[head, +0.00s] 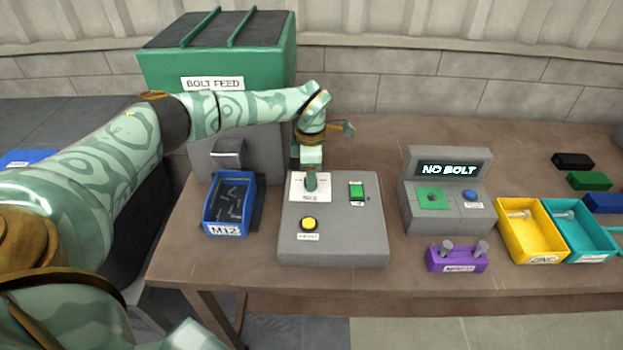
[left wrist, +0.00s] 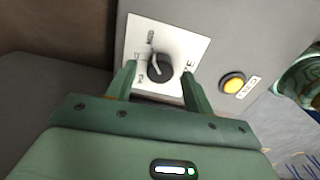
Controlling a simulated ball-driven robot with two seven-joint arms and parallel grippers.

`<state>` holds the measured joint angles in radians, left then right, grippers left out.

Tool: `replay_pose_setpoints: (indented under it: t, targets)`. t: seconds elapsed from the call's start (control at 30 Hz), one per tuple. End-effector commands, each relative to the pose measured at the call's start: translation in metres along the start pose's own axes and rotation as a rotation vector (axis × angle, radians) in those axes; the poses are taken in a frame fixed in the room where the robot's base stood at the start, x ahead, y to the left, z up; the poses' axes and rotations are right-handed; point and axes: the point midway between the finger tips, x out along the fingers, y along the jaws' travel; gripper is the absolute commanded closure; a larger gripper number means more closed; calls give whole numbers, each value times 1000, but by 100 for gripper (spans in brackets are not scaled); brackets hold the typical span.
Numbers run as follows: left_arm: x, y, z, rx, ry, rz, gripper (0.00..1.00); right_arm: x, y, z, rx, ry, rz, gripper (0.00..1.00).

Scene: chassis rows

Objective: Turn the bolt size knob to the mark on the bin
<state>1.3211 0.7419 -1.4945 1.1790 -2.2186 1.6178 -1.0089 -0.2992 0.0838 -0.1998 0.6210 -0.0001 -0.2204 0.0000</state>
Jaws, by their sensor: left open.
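The bolt size knob (left wrist: 160,69) is a dark round knob on a white label plate (left wrist: 172,37) on a grey control box (head: 333,252). Its light pointer appears to aim up and left in the left wrist view, near the upper marks; the small print is hard to read. My left gripper (left wrist: 159,78) is open, with one finger on each side of the knob; I cannot tell whether they touch it. In the head view my left gripper (head: 311,182) hides the knob. The blue bin (head: 209,215) is marked M12 and holds dark bolts.
The control box has a yellow button (head: 309,223) and a green switch (head: 356,191). The green bolt feed machine (head: 265,62) stands behind. A grey tester (head: 447,212) reads NO BOLT. A purple block (head: 456,261), a yellow bin (head: 530,240) and a teal bin (head: 583,240) are to the right.

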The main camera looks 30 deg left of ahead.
Motion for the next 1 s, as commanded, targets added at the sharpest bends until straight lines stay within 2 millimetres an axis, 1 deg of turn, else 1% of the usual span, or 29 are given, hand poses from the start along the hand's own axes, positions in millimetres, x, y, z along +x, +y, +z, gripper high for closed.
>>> replay_pose_setpoints:
  t: [0.03, 0.13, 0.43, 0.47, 0.5, 0.57, 0.6, 0.83, 1.0]
  targets:
    - [8, 0, 0, -1, 1, -1, 48, 2, -2, 0, 1, 0, -3, 64]
    - [13, 0, 0, -1, -1, 1, 48, 3, -6, -1, 4, 1, -7, 64]
    - [15, 0, 0, -1, -1, 1, 48, 3, -7, -2, 5, 2, -9, 64]
    - [15, 0, 0, -1, -1, 1, 54, 3, -7, -1, 5, 2, -9, 64]
    - [15, 0, 0, -1, -1, 1, 65, 3, -7, -1, 5, 1, -9, 64]
    - [15, 0, 0, -1, -1, 1, 81, 3, -6, -1, 4, 1, -8, 64]
    - [15, 0, 0, -1, -1, 1, 92, 3, -5, -1, 4, 0, -7, 64]
    - [14, 0, 0, -8, -1, 1, 93, 2, -2, 0, 2, -1, -3, 64]
    - [13, 0, 0, -53, 0, 0, 93, -3, -1, -1, 1, 1, -1, 64]
